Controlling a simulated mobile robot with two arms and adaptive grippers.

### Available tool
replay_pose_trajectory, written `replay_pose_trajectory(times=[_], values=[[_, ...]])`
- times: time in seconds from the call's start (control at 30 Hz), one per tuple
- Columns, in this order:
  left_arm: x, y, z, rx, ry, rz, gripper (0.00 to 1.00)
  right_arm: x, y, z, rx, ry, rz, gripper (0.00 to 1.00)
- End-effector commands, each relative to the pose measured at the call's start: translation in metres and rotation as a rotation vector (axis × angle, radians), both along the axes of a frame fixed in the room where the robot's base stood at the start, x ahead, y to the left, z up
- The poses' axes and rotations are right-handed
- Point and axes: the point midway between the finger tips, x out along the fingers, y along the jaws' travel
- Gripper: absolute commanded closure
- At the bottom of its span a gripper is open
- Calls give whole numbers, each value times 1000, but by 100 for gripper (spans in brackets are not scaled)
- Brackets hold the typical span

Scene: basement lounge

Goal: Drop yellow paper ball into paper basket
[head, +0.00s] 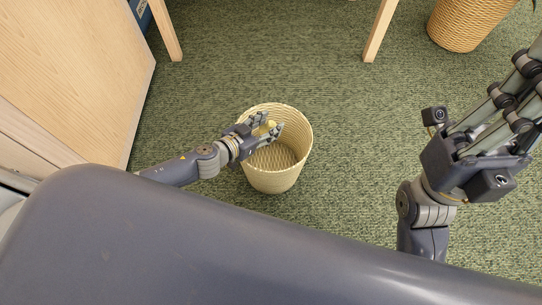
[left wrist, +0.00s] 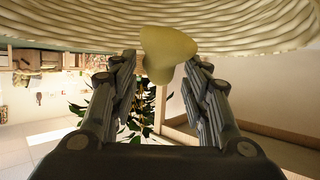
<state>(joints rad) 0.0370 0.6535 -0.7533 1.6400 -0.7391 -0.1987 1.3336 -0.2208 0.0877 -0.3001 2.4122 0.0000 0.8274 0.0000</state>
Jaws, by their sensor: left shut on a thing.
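The paper basket (head: 274,181) is a cream woven bin standing upright on the green carpet, with its open top toward me. My left gripper (head: 271,124) is over the left part of the basket's opening. It is shut on the yellow paper ball (head: 270,126), which is mostly hidden by the fingers in the head view. In the left wrist view the pale yellow ball (left wrist: 166,54) sits between the fingertips, with the basket's ribbed wall (left wrist: 240,22) behind it. My right gripper is large at the right edge, away from the basket; its fingertips run toward the picture edge.
A wooden cabinet (head: 70,75) stands at the left. Two light wooden legs (head: 380,30) show at the top. A tan wicker pot (head: 465,22) is at the top right. Green carpet (head: 330,90) around the basket is clear.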

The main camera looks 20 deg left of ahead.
Motion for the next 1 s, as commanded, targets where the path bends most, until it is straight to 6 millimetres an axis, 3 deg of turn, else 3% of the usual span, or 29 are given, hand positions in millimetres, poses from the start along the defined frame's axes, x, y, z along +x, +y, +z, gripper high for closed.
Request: replay_pose_trajectory(times=[0.3,0.33,0.43,0.8,1.0], values=[[0,0,-1,1,0,0,66,0,0,2,0,-5,-1,100],[0,0,-1,1,0,0,55,0,0,1,0,-5,-1,100],[0,0,-1,1,0,0,34,0,0,1,0,-5,-1,100],[-1,1,-1,0,1,0,34,1,0,1,-1,-4,-1,100],[-18,8,5,0,2,-1,34,1,0,1,-1,-4,-1,100]])
